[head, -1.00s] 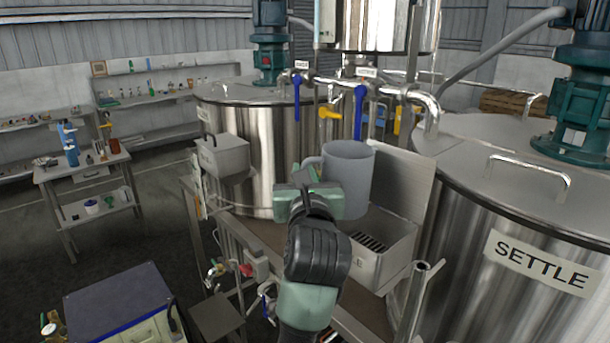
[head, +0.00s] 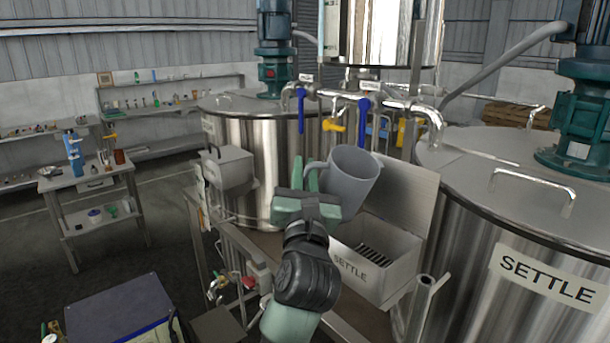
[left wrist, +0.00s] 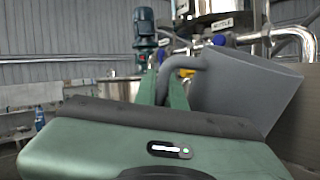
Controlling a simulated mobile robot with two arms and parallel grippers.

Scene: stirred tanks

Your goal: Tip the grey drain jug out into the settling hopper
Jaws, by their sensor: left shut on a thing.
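The grey drain jug (head: 350,178) is held up in the head view, tilted to the right, with its mouth toward the upper right. My left gripper (head: 309,180) is shut on its handle side. The jug also shows in the left wrist view (left wrist: 240,92), tilted, with the green fingers (left wrist: 158,84) at its handle. The settling hopper (head: 372,268) is an open metal box marked SETTLE with a slotted grate inside and a raised lid behind. The jug is above the hopper's back left side. No pouring contents show. My right gripper is not in view.
The large SETTLE tank (head: 460,240) stands close on the right. Another steel tank (head: 270,150) stands behind, with blue-handled valves (head: 363,118) and pipes above the jug. A grey box (head: 228,168) is left of the gripper. A side table (head: 95,185) stands far left.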

